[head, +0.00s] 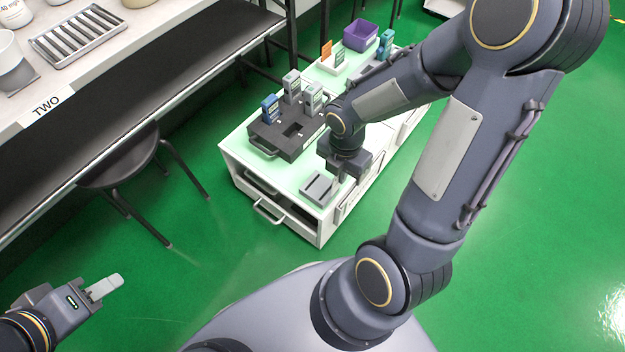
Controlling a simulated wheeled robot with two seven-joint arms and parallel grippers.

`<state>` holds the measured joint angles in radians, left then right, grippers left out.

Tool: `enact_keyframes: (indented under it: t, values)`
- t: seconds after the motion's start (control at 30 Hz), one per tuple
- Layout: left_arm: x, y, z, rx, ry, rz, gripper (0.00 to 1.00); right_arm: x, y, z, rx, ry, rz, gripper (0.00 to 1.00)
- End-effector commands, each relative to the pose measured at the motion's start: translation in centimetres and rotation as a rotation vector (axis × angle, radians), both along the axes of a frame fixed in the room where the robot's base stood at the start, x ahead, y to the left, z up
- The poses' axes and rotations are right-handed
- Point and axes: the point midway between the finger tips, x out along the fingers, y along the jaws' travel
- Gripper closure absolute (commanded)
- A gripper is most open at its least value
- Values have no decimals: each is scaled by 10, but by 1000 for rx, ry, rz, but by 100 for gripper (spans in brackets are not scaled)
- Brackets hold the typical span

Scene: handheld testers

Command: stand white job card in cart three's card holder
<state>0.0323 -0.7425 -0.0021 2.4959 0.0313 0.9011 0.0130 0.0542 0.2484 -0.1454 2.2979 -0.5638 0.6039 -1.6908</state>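A small white card (340,58) with a green mark stands at the far end of the white cart, beside an orange card (326,49). I cannot tell if it is the job card or which holder it stands in. My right gripper (345,180) points down at the cart's near end, close beside a small grey slotted block (318,188). Its fingertips are small and partly hidden, so I cannot tell if they hold anything. My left gripper (105,287) is at the lower left, away from the cart, over the floor. Only one pale finger shape shows clearly.
The cart (270,192) has a mint-green top. A dark tray (290,133) on it holds blue and grey testers and an empty recess. A purple bin (360,35) stands at the far end. A bench labelled TWO (45,104) and a stool (120,165) are left.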

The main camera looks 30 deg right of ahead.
Motion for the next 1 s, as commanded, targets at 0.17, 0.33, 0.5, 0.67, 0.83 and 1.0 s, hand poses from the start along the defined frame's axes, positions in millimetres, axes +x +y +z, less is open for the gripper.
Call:
enact_keyframes:
  t: [0.17,0.33,0.5,0.67,0.83,1.0]
  values:
    - [0,0,-23,0,0,0,64,45,12,-27,0,0,3,100]
    - [0,0,-41,0,0,0,64,69,18,-58,0,2,1,100]
    - [0,0,-47,0,1,0,64,81,21,-69,1,-1,-2,100]
    - [0,0,-51,0,0,0,64,87,22,-78,1,0,-2,100]
    - [0,0,-66,0,0,0,64,90,23,-105,0,2,-2,100]
    - [0,0,-66,0,0,0,64,91,23,-110,0,-1,-3,100]
